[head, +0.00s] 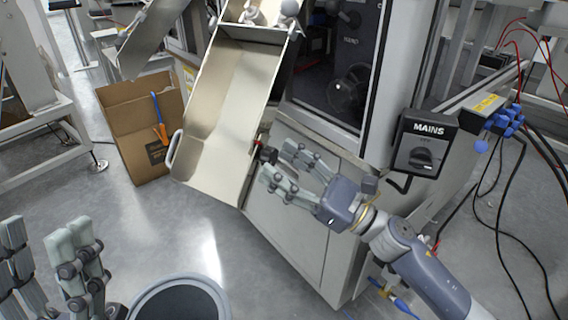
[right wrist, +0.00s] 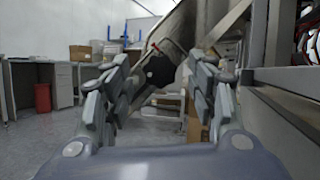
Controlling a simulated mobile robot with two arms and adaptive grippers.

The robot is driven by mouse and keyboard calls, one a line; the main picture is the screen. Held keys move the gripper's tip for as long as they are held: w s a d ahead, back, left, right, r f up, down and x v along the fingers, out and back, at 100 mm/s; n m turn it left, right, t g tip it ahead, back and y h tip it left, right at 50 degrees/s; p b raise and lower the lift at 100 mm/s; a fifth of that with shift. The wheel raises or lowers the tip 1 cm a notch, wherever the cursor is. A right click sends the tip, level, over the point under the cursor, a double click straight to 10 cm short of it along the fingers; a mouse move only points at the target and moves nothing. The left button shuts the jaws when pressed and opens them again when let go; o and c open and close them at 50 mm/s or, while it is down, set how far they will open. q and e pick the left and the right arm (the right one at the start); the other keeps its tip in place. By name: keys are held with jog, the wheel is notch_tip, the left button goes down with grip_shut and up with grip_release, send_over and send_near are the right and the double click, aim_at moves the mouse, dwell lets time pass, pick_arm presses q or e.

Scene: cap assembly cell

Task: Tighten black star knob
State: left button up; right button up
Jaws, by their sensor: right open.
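The black star knob (head: 267,155) sits on the right side of the tilted metal chute (head: 236,100), near its lower end. My right gripper (head: 276,166) is open, with its fingertips close to the knob. In the right wrist view the knob (right wrist: 160,71) shows dark, ahead and between the two spread fingers of the right gripper (right wrist: 158,80). It seems to lie beyond the fingertips; I cannot tell whether any finger touches it. My left gripper (head: 45,235) is at the lower left, its fingers apart and empty, far from the knob.
A grey cabinet (head: 290,225) stands just under and behind my right gripper. A MAINS switch box (head: 420,145) and loose cables are to the right. An open cardboard box (head: 140,125) stands left of the chute. The floor at the left is mostly clear.

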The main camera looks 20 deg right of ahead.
jog(key=shift+w+a, duration=0.1)
jog(key=shift+c, duration=0.2)
jog(key=c, duration=1)
